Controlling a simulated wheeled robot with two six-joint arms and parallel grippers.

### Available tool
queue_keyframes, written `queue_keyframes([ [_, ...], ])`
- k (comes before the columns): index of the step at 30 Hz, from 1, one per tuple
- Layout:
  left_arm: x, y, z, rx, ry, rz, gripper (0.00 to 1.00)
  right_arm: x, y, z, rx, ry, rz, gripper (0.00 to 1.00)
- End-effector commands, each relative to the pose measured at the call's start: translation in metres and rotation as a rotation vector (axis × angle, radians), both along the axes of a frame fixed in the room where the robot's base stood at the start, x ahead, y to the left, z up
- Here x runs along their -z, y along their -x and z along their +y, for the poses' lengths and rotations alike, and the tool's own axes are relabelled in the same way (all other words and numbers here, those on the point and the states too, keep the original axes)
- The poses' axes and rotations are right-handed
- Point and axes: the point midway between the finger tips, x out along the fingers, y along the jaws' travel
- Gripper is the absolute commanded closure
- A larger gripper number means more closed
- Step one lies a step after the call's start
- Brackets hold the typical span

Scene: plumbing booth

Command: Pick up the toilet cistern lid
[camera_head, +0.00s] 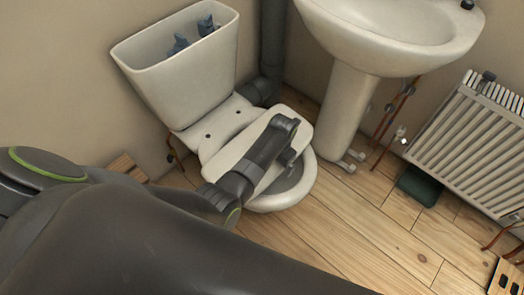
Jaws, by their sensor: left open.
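The toilet cistern (192,95) stands against the wall with its top open, and bluish fittings (190,35) show inside. A white, round-cornered slab, which looks like the cistern lid (232,158), lies across the toilet bowl (300,190) in front of the cistern. My left arm reaches over the slab from the lower left. My left gripper (288,157) is above or beside the slab's right part and is open. The arm hides part of the slab, and I cannot tell whether the fingers touch it. My right gripper is not in view.
A white basin (390,30) on a pedestal (342,110) stands right of the toilet. A radiator (470,145) with copper pipes is at the right, with a dark green object (419,186) below it. A grey waste pipe (272,45) runs behind. The wooden floor (350,225) is mostly clear.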

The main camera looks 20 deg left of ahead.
Motion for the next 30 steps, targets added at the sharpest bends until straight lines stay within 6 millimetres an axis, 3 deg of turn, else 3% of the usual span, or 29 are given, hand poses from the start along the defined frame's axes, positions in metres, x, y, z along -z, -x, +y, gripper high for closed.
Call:
queue_keyframes([
  [2, -0.0006, -0.0001, 0.0001, 0.0, 0.0, 0.0, 0.02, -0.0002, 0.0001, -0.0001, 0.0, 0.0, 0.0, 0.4],
  [5, -0.0006, -0.0001, 0.0001, 0.0, 0.0, 0.0, 0.14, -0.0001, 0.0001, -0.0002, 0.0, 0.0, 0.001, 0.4],
  [24, -0.0005, 0.0003, 0.0003, 0.0, 0.0, 0.001, 0.97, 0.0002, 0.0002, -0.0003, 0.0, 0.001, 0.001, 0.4],
  [30, -0.0039, -0.0028, 0.0004, 0.0, -0.002, -0.007, 0.98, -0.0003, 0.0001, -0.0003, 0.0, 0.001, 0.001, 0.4],
])
